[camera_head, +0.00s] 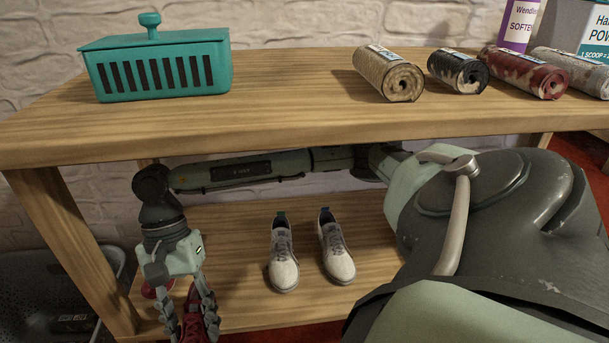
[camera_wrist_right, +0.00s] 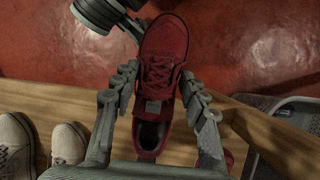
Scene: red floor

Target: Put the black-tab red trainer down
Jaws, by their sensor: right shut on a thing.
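My right gripper (camera_head: 192,312) reaches in at the lower left of the head view, in front of the lower shelf's left end. It is shut on a red trainer (camera_head: 194,325). In the right wrist view, the fingers clasp both sides of the trainer (camera_wrist_right: 163,70). Its toe points out over the red floor and its heel lies toward the shelf. I cannot make out the colour of its heel tab. A second red shoe (camera_wrist_right: 227,160) is partly hidden behind the right finger, and red also shows beside the gripper in the head view (camera_head: 155,288). My left gripper is not in view.
Two pale shoes (camera_head: 284,268) (camera_head: 338,262) stand on the wooden lower shelf (camera_head: 235,225). A dark crate (camera_head: 95,268) is on the floor at left. The tabletop (camera_head: 260,115) above holds a teal lidded box (camera_head: 160,70) and several rolls. Shelf right of the pale shoes is partly hidden.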

